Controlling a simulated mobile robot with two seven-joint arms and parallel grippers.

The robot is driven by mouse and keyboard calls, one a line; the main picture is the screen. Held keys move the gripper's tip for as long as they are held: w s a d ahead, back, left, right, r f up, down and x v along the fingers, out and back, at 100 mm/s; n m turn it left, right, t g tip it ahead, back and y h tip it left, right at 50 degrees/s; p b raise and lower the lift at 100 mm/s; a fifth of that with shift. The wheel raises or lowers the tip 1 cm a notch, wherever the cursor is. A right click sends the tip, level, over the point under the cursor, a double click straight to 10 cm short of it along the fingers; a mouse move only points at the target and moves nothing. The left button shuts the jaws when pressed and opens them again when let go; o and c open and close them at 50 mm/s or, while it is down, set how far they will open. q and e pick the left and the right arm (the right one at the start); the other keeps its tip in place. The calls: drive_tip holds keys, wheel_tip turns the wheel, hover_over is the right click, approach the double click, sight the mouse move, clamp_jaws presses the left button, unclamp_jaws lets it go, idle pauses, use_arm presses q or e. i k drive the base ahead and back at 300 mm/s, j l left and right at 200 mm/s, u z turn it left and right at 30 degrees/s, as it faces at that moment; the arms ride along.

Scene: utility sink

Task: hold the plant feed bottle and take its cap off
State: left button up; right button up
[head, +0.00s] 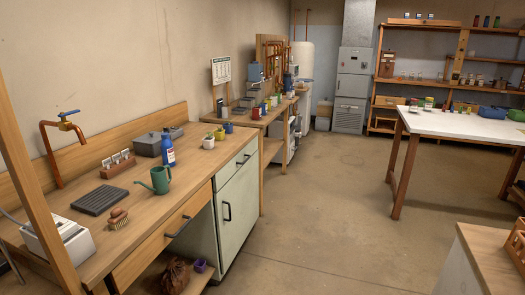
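A blue bottle with a pale label (168,152) stands upright on the wooden counter at the left, and it looks like the plant feed bottle. Its top is small in this view, and I cannot make out the cap clearly. A green watering can (157,181) stands just in front of it, to the lower left. Neither of my grippers is in view, and nothing is seen holding the bottle.
On the counter (190,193) are a grey box (150,144), a dark ribbed mat (100,200), a brush (118,220) and small pots (209,142). A copper tap (50,150) rises at the left. A wooden post (38,185) crosses the near left. Open floor (330,210) lies right.

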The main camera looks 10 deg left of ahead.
sight(166, 149)
drive_tip(key=i+u, duration=0.15)
drive_tip(key=i, duration=0.35)
drive_tip(key=i+l+u, duration=0.15)
drive_tip(key=i, duration=0.35)
drive_tip(key=i+l+u, duration=0.2)
drive_tip(key=i, duration=0.3)
drive_tip(key=i+l+u, duration=0.2)
drive_tip(key=i+u, duration=0.25)
drive_tip(key=i+l+u, duration=0.3)
drive_tip(key=u, duration=0.2)
drive_tip(key=i+l+u, duration=0.25)
drive_tip(key=l+u, duration=0.2)
drive_tip(key=i+l+u, duration=0.15)
drive_tip(key=l+u, duration=0.3)
drive_tip(key=l, duration=0.15)
